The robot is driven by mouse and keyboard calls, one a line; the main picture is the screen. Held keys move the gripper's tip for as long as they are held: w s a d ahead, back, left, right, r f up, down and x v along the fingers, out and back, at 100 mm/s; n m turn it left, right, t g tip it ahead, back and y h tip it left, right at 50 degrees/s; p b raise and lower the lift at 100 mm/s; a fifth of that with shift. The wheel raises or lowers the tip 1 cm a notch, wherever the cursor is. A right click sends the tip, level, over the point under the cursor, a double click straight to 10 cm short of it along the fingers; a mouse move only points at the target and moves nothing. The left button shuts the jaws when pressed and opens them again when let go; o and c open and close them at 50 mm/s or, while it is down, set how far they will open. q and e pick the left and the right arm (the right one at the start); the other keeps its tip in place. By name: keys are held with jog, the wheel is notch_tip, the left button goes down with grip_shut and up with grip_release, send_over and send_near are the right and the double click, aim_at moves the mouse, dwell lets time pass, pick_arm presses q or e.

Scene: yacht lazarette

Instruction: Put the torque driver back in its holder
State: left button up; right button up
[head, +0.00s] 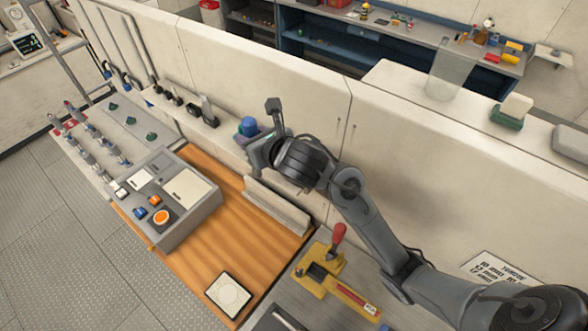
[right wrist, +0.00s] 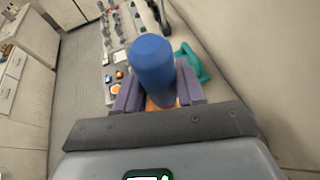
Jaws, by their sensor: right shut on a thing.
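My right gripper (head: 256,142) is shut on a blue cylindrical thing (head: 248,126), apparently the torque driver's handle, above the back of the wooden bench top near the cream wall. In the right wrist view, the blue handle (right wrist: 152,65) stands up between the purple jaws (right wrist: 158,100); its lower part is hidden. A green curved piece (right wrist: 192,62) shows just behind and right of the handle in that view; I cannot tell whether it is the holder. My left gripper is not in view.
A grey control box (head: 172,205) with an orange button stands left on the wooden top (head: 210,262). A yellow clamp (head: 318,270) with a red handle is at the front right. A narrow wall shelf (head: 178,112) holds dark fittings. The wood between box and clamp is mostly clear.

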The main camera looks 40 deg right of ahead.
jog(key=s+d+r+m+h, duration=0.2)
jog(key=s+d+r+h, duration=0.1)
jog(key=d+r, duration=0.45)
notch_tip(320, 180, down, 10)
jog(key=d+b, duration=0.1)
jog(key=b, duration=0.4)
jog(key=shift+s+d+m, duration=0.3)
jog(key=shift+s+d, duration=0.05)
jog(key=shift+s, duration=0.05)
jog(key=shift+f, duration=0.15)
jog(key=o, duration=1.1)
jog(key=shift+g, duration=0.3)
